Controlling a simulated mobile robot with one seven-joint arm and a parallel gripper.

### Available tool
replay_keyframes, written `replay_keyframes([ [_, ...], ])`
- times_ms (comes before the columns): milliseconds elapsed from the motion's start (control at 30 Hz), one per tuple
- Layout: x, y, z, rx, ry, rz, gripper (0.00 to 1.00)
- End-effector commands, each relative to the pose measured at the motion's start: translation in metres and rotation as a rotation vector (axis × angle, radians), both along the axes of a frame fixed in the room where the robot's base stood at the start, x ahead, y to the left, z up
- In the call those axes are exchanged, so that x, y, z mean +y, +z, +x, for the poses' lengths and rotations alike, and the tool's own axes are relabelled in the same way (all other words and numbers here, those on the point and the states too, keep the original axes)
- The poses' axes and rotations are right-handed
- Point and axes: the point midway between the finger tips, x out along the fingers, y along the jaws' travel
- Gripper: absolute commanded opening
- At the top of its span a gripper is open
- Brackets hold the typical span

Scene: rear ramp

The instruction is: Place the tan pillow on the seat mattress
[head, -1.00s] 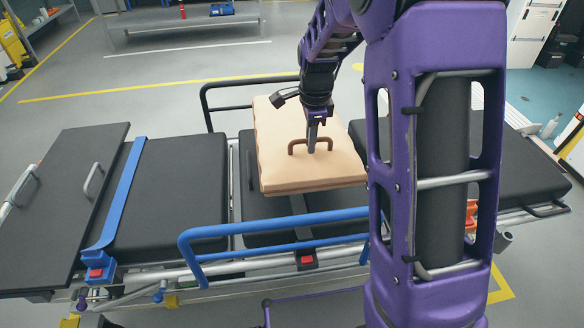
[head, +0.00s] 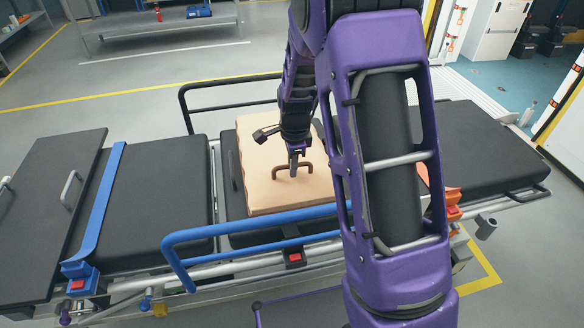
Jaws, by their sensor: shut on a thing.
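The tan pillow (head: 262,178) is a square cushion with a brown handle on its top. It lies roughly flat over the black seat mattress (head: 230,190), the middle section of the stretcher, with dark mattress showing along its left and front edges. My gripper (head: 292,172) points down and is shut on the handle. Whether the pillow touches the mattress or is slightly above it, I cannot tell. My purple arm hides the pillow's right side.
A blue side rail (head: 250,228) runs along the near side and a black rail (head: 225,88) along the far side. A black left mattress section (head: 160,200) carries a blue strap (head: 100,205). Another black section (head: 480,145) lies to the right. A shelf bench (head: 160,30) stands behind.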

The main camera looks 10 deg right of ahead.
Motion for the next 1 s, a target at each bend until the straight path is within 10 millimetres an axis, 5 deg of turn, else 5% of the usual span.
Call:
replay_keyframes([
  [200, 0.0, -0.003, 0.001, -0.004, 0.001, 0.0, 0.0],
  [233, 0.0, -0.004, 0.0, -0.001, 0.001, 0.0, 0.2],
  [400, 0.0, -0.003, 0.0, -0.001, 0.001, 0.0, 0.47],
  [767, 0.0, 0.004, 0.0, -0.004, 0.001, 0.0, 0.47],
  [1000, 0.001, 0.049, -0.006, -0.007, 0.002, 0.001, 0.47],
])
